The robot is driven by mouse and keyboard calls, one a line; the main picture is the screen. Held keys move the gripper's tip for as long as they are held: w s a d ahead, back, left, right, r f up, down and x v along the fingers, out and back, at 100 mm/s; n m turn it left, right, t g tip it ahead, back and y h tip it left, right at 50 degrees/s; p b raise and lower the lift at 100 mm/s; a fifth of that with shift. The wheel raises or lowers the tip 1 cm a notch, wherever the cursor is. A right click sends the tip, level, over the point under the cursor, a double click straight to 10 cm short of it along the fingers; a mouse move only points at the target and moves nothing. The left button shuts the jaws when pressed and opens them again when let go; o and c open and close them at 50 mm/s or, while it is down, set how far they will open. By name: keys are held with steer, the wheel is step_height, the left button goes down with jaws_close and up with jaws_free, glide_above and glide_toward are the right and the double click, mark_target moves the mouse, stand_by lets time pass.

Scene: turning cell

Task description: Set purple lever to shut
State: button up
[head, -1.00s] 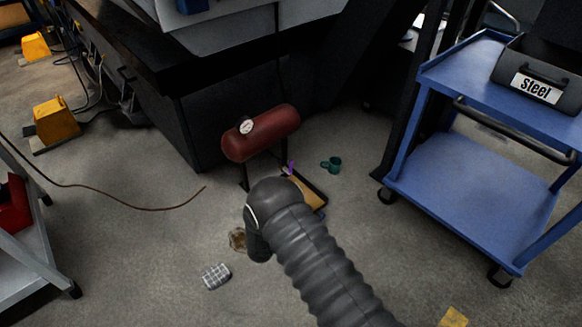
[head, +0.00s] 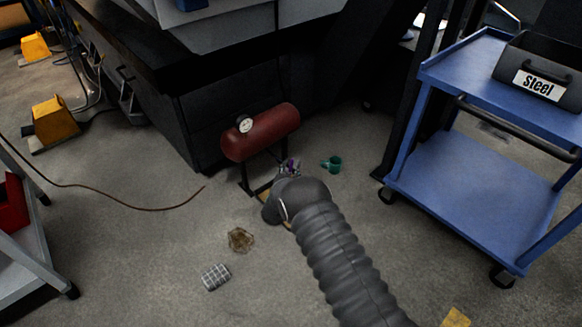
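The purple lever (head: 290,164) shows as a small bit of purple just beyond the end of my arm, at the right foot of the red tank (head: 262,132). Something grey, which may be part of my gripper, shows around it. The rest of the lever and its mount are hidden behind my arm's dark wrist, so I cannot tell its setting or whether anything touches it. My gripper's fingers cannot be made out. The red tank lies on a dark stand and carries a round white gauge (head: 245,124).
A teal cup-like item (head: 332,163) lies on the floor right of the lever. A brown stain or tangle (head: 240,239) and a checked block (head: 216,277) lie at front left. A blue cart (head: 470,190) stands at right, a dark machine (head: 200,110) behind the tank.

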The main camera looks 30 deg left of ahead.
steer(key=shift+w, duration=0.1)
jaws_close()
